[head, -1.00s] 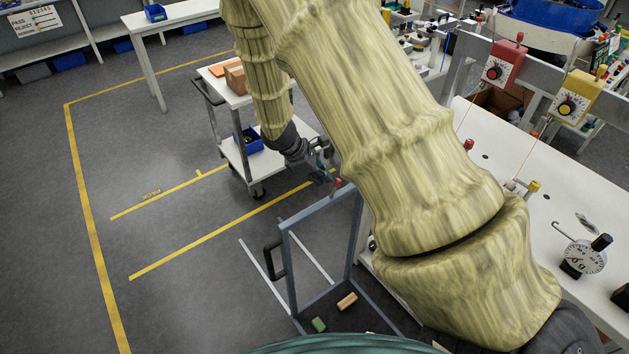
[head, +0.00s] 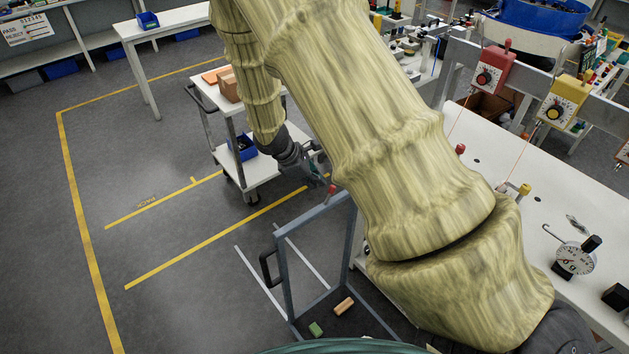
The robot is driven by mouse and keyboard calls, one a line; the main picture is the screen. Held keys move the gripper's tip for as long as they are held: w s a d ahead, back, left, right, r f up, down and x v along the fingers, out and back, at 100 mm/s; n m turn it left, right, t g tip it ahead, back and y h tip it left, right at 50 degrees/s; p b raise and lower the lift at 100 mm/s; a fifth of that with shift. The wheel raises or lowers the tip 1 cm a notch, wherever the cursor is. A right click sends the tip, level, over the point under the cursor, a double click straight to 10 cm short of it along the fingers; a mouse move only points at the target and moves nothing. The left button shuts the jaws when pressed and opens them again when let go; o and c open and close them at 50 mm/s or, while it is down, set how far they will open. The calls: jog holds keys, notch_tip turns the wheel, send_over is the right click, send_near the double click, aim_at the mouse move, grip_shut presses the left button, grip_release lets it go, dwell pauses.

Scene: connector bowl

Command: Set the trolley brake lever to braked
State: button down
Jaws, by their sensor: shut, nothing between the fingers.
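A white two-shelf trolley (head: 264,171) stands left of centre, partly hidden behind my arm. A grey-framed cart (head: 285,268) with a black side handle stands nearer. A small red-tipped part (head: 331,190) sticks up at this cart's far top corner; I cannot tell whether it is a brake lever, or how it is set. My gripper (head: 320,172) is small in the view, shut and empty, just right of the white trolley and beyond the red-tipped part. I cannot tell whether it touches anything.
Cardboard boxes (head: 229,87) and a blue bin (head: 245,147) are on the white trolley. Two small blocks lie on the grey cart's base. A white workbench (head: 560,215) with gauges fills the right. The floor (head: 180,220) at left is open, with yellow lines.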

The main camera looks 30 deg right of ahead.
jog(key=w+r+b, duration=0.1)
jog(key=w+r, duration=0.2)
jog(key=r, duration=0.8)
jog(key=shift+w+a+b, duration=0.3)
jog(key=shift+a+b, duration=0.1)
jog(key=shift+a, duration=0.05)
dwell(0.5)
